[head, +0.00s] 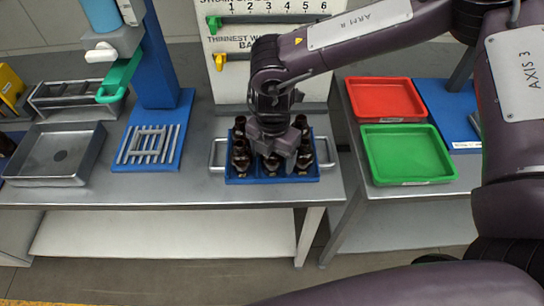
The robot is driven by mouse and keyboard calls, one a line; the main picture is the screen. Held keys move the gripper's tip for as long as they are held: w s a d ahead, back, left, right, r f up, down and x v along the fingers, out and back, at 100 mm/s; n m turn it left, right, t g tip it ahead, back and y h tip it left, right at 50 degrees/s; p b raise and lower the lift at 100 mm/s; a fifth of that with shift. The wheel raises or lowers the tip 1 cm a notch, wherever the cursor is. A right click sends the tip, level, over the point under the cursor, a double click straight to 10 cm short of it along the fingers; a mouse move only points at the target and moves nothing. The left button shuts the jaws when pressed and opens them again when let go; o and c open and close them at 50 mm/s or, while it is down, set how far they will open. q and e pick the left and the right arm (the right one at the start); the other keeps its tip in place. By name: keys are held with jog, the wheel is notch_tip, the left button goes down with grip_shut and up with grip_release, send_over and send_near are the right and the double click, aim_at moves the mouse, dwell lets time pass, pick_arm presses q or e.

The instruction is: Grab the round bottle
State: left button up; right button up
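Several dark amber bottles stand in a blue tray (230,176) on the grey metal table. A bottle (241,158) shows at the tray's left side and another (305,157) at its right. I cannot tell from here which bottle is the round one. My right gripper (281,160) points down over the middle of the tray, among the bottles, and hides part of them. Its fingers are too small and dark to tell whether they are open, shut or touching a bottle. My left gripper is not in view.
A red tray (385,98) and a green tray (408,155) sit on the right table. A grey metal pan (57,155) and a blue stand (170,100) are at the left. The table front (150,188) is clear. A numbered board (270,40) stands behind.

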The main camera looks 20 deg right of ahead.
jog(key=c, duration=0.9)
jog(key=shift+c, duration=0.4)
jog(key=shift+r, duration=0.1)
